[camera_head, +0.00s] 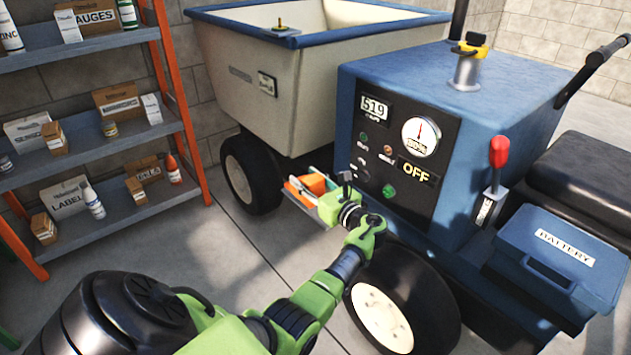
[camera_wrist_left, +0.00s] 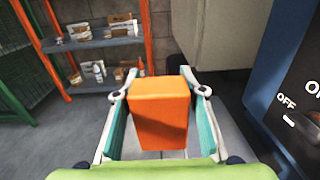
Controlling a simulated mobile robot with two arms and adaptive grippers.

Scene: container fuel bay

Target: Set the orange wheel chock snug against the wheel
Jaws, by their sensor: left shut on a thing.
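The orange wheel chock (camera_head: 313,183) is a block held between the teal-padded fingers of my left gripper (camera_head: 308,191). In the left wrist view the chock (camera_wrist_left: 160,112) fills the space between both fingers. A gap shows between chock and wheel in the head view. A nearer black wheel with a white hub (camera_head: 383,318) is below my forearm, partly hidden. My right gripper is out of view.
The blue machine (camera_head: 432,150) with gauge panel stands right of the chock, with a battery box (camera_head: 560,250) at its side. The cream bin (camera_head: 255,80) overhangs the far wheel. An orange-framed shelf (camera_head: 95,145) holds boxes and bottles at left. Floor (camera_head: 225,255) between is clear.

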